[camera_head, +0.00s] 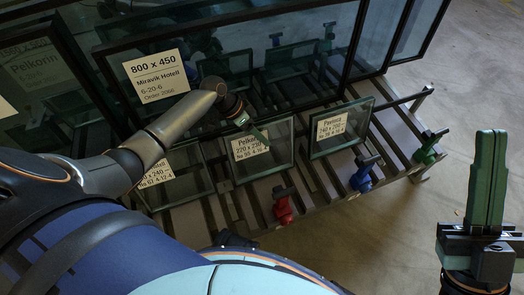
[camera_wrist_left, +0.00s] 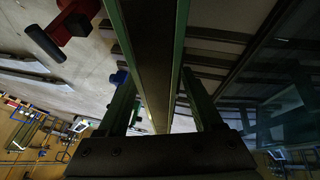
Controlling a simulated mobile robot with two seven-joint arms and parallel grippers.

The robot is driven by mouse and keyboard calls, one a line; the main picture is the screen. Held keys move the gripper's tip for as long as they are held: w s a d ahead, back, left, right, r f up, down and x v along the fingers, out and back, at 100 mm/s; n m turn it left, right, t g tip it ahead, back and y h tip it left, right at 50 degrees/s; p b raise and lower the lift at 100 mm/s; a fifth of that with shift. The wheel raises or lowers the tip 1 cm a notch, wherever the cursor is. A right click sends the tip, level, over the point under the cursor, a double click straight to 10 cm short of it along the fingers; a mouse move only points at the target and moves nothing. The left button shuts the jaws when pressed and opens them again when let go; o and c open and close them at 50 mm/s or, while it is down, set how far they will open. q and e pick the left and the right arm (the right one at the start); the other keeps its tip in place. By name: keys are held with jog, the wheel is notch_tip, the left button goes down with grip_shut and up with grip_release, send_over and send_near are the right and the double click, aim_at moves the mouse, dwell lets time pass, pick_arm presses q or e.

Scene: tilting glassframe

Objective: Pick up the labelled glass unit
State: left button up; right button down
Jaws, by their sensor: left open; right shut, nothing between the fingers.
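Several framed glass units with white labels lean on a slatted rack. The middle small unit (camera_head: 277,157) has a "Pelkorin 220 x 230" label. A right one (camera_head: 355,118) and a left one (camera_head: 190,185), partly hidden by my left arm, stand beside it. A large unit (camera_head: 225,68) labelled "800 x 450" leans behind. My left gripper (camera_head: 252,128) is at the top edge of the middle unit. In the left wrist view its open fingers (camera_wrist_left: 160,90) stand on either side of a frame edge (camera_wrist_left: 150,55), with gaps visible. My right gripper (camera_head: 487,180) is shut, empty, pointing up.
Red (camera_head: 283,205), blue (camera_head: 366,175) and green (camera_head: 428,147) clamps sit along the rack's front edge. The slatted rack (camera_head: 395,150) ends at the right. Bare floor (camera_head: 470,80) lies beyond it. Another large labelled pane (camera_head: 35,75) stands at the far left.

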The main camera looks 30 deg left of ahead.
pick_arm(q)
grip_shut()
dwell(0.4)
jog(key=shift+w+a, duration=0.15)
jog(key=shift+a, duration=0.1)
dwell(0.6)
